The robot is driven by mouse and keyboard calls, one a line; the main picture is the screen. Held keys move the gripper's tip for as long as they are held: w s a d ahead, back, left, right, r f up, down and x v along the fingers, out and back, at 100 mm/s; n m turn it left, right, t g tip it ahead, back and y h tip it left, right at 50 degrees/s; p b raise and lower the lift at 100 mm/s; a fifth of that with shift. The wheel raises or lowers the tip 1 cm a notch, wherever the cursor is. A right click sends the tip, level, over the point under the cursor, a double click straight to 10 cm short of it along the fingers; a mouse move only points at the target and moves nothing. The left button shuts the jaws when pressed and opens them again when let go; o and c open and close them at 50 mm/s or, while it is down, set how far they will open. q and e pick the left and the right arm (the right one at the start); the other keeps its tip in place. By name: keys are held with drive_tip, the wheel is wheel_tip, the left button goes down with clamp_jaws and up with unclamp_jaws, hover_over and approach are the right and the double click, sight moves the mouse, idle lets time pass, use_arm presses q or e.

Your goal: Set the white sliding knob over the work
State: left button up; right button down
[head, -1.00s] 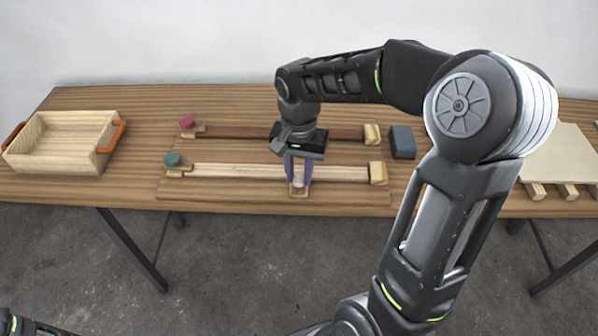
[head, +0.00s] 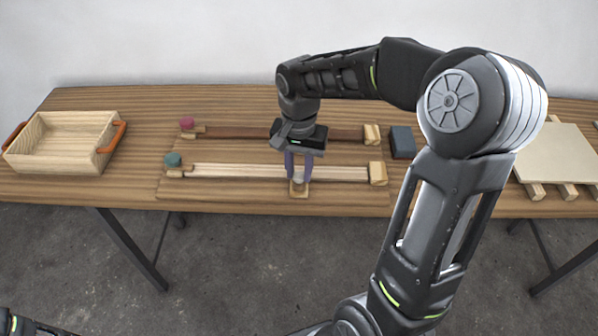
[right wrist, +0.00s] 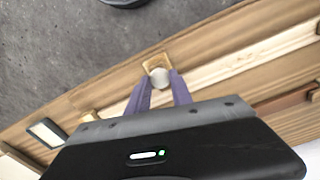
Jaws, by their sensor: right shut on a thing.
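The white knob (right wrist: 159,77) is round and sits between the fingertips of my right gripper (right wrist: 160,85). In the head view my right gripper (head: 299,177) points down at the front pale rail (head: 235,171), shut on the knob, which is mostly hidden there by the fingers. A small tan wooden square (head: 299,192) shows just in front of the rail, right below the knob; it also shows beside the knob in the right wrist view (right wrist: 155,62). I cannot tell which piece is the work. My left gripper is out of view.
A dark rail (head: 235,132) runs behind, with a red knob (head: 187,123). A teal knob (head: 173,159) is at the front rail's left end. Wooden end blocks (head: 377,173), a dark box (head: 402,142), an open wooden crate (head: 62,141) and a slatted board (head: 558,153) stand around.

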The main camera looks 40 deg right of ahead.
drive_tip(key=shift+w+d, duration=0.6)
drive_tip(key=shift+w, duration=0.2)
drive_tip(key=c, duration=1.1)
unclamp_jaws()
drive_tip(key=shift+c, duration=0.2)
wheel_tip(320, 180, up, 8)
drive_tip(key=shift+f, duration=0.1)
